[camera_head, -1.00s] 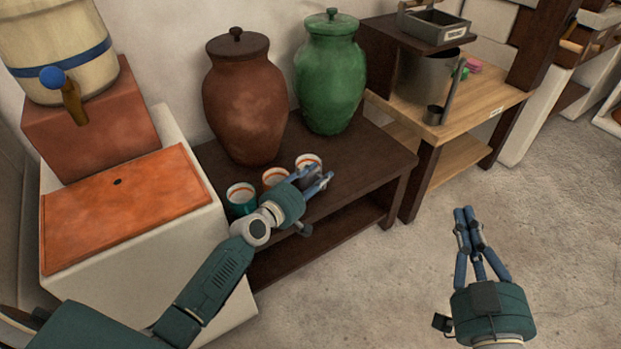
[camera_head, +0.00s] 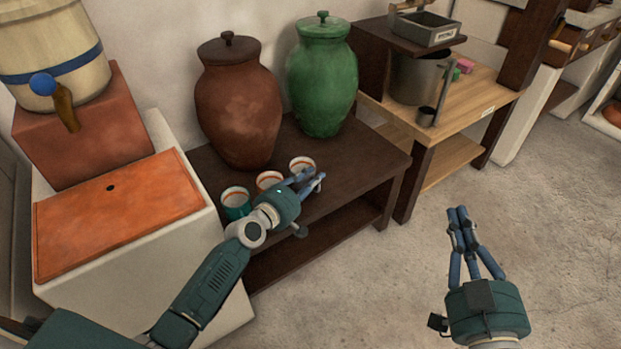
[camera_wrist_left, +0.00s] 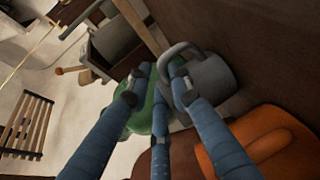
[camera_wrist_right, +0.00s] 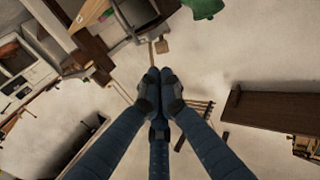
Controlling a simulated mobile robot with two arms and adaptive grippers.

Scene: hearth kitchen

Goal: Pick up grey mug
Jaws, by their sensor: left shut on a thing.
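The grey mug (camera_wrist_left: 212,78) shows in the left wrist view, with its looped handle at the fingertips. My left gripper (camera_wrist_left: 160,75) is shut on the mug at its handle. In the head view the left gripper (camera_head: 314,180) is over the dark low table (camera_head: 345,160), and its fingers hide most of the mug. My right gripper (camera_head: 458,212) is over bare floor, far from the mug. Its fingertips are together in the right wrist view (camera_wrist_right: 158,78), with nothing between them.
A teal cup (camera_head: 236,204) and two pale orange-banded cups (camera_head: 269,180) (camera_head: 302,163) stand in a row close behind the left gripper. A brown jar (camera_head: 238,105) and a green jar (camera_head: 323,80) stand at the table's back. The floor at right (camera_head: 560,220) is clear.

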